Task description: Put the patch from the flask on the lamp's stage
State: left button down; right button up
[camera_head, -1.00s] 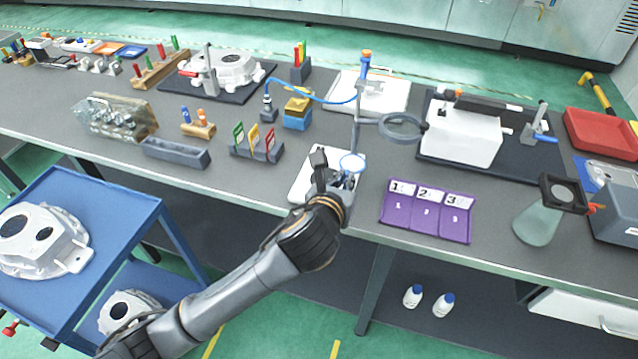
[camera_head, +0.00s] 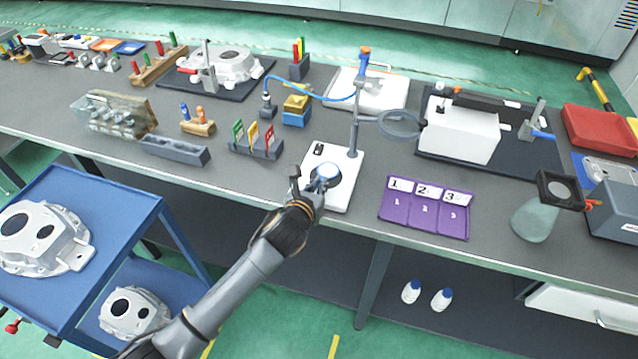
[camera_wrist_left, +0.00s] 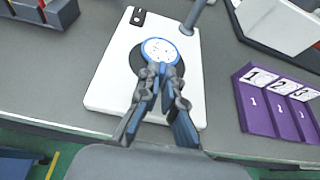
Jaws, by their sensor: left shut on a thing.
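The patch (camera_wrist_left: 160,51) is a round white disc with a blue rim and small dark specks. My left gripper (camera_wrist_left: 159,72) is shut on its near edge. The patch also shows at the fingertips in the head view (camera_head: 327,171). The lamp's stage (camera_wrist_left: 137,62) is a black disc on a white base plate; the patch and fingers cover much of it. The patch is over the stage; I cannot tell whether it touches. The flask (camera_head: 536,222), a greenish cone, stands at the right of the bench. My right gripper is not in view.
The lamp's post (camera_head: 355,130) rises behind the stage and carries a ring lens (camera_head: 399,123). A purple mat (camera_head: 425,218) numbered 1 to 3 lies to the right. A flag rack (camera_head: 256,147) stands to the left. The bench's front edge is close to the base plate.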

pick_arm(q)
jog(key=shift+f, duration=0.2)
jog(key=c, duration=1.5)
grip_release()
jog(key=shift+r, duration=0.25)
jog(key=v, duration=1.2)
jog(key=shift+f, duration=0.1)
